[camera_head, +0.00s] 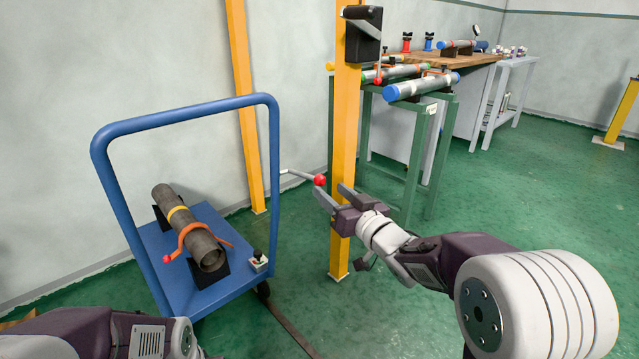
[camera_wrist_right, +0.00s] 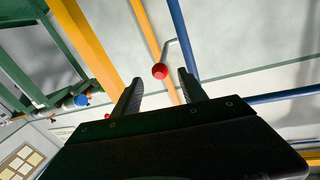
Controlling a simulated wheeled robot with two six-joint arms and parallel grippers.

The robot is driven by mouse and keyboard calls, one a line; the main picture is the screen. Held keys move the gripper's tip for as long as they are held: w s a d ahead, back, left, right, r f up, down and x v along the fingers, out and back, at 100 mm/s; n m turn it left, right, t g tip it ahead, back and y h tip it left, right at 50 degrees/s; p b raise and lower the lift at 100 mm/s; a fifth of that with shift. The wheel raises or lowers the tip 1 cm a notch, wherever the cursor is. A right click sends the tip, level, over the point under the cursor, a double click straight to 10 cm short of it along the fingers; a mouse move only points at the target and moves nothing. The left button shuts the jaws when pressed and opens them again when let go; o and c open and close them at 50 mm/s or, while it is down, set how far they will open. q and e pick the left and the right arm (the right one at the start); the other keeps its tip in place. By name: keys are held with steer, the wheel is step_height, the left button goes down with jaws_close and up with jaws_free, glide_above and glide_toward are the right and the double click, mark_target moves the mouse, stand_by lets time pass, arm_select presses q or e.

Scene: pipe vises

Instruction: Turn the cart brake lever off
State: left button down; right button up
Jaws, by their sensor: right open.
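The blue cart (camera_head: 274,150) stands at the left in the head view. A grey brake lever (camera_head: 297,174) sticks out to the right from its upright handle post and ends in a red ball knob (camera_head: 320,180). My right gripper (camera_head: 334,194) is open and empty, its fingertips close to the knob from the right. In the right wrist view the red knob (camera_wrist_right: 160,71) appears between the tips of the open right gripper (camera_wrist_right: 160,80), seemingly just beyond them. Contact is not visible. My left arm shows at the bottom left, but its gripper is out of view.
A grey pipe (camera_head: 190,228) with an orange clamp lies on black supports on the cart. A yellow post (camera_head: 345,120) stands just behind my right gripper. A green bench (camera_head: 419,150) with pipes is behind it. The green floor at right is clear.

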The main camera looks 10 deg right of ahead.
mark_target(323, 185)
steer(key=b+x, duration=0.2)
steer(key=x, duration=0.3)
steer(key=shift+w+f, duration=0.15)
steer(key=shift+f, duration=0.05)
steer(key=shift+w+a+r, duration=0.15)
steer(key=shift+w+a, duration=0.15)
steer(key=shift+w, duration=0.3)
jaws_close()
stand_by(0.6)
